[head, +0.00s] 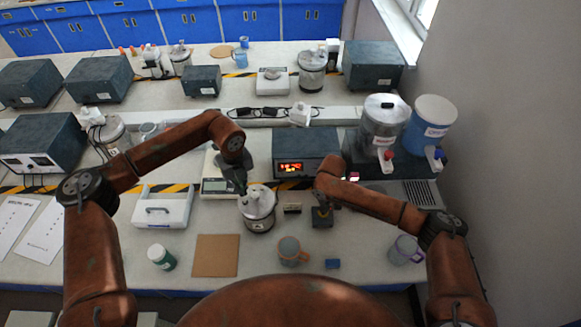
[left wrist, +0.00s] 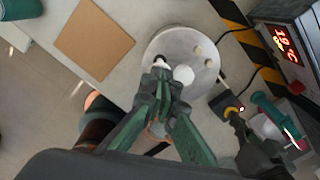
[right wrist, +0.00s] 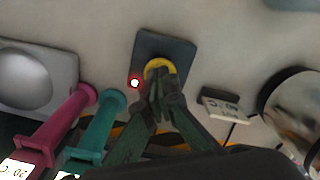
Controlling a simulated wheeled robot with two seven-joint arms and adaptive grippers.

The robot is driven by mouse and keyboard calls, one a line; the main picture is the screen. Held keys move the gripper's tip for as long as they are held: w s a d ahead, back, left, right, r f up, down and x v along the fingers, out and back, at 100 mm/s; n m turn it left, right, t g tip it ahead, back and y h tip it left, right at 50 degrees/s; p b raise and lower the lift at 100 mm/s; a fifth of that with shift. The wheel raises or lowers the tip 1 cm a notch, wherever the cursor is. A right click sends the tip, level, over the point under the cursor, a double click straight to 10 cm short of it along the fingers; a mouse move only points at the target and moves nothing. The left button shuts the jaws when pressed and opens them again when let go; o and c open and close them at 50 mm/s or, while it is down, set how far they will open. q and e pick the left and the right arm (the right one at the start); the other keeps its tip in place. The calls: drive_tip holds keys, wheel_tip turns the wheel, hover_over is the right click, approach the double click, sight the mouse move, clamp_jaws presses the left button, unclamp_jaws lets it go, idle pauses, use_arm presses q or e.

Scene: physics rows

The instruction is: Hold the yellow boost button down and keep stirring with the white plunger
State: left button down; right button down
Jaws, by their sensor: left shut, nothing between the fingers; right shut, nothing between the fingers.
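The white plunger (left wrist: 183,75) stands up from the round grey lid of a stirring vessel (head: 258,212). My left gripper (left wrist: 161,68) is shut and empty, its tips over the lid close beside the plunger; whether they touch it I cannot tell. The yellow boost button (right wrist: 158,64) sits on a small dark box (right wrist: 178,48), which also shows in the head view (head: 322,219). My right gripper (right wrist: 160,78) is shut with its tips on the button, covering part of it. How far the button is pressed is hidden. A red lamp (right wrist: 134,83) glows beside it.
A dark unit with a lit display (head: 291,167) stands behind the button box. A small label stand (head: 292,208) is between vessel and box. A mug (head: 291,250), a blue block (head: 332,264), a brown board (head: 217,255) and a green-labelled jar (head: 161,257) lie in front.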

use_arm(q)
drive_tip(key=shift+f, duration=0.15)
idle(0.5)
idle(1.7)
drive_tip(key=shift+f, duration=0.1)
idle(0.6)
drive_tip(key=shift+f, duration=1.8)
drive_tip(key=shift+r, duration=2.05)
drive_tip(key=shift+f, duration=0.15)
